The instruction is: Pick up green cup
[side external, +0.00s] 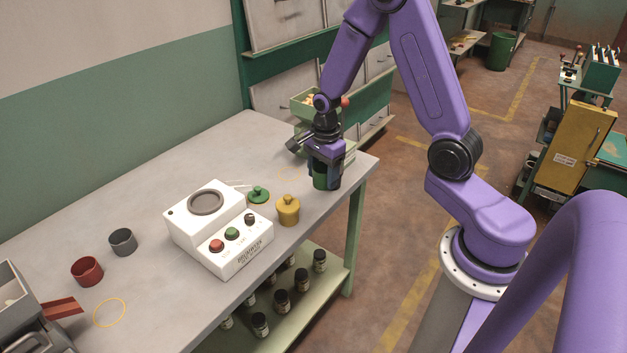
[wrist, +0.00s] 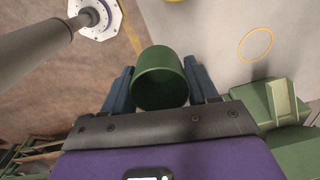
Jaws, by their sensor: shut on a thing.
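The green cup (wrist: 160,80) is between the two blue fingers of my gripper (wrist: 161,92) in the wrist view, with a finger at each side. In the side external view the green cup (side external: 320,176) shows below my gripper (side external: 325,174), near the far right end of the grey table (side external: 140,170). The gripper is shut on the cup. The cup looks upright in the side view. I cannot tell whether its base touches the table.
A green hopper (side external: 303,105) stands behind my gripper. A yellow ring (wrist: 255,46) lies beside the held cup.

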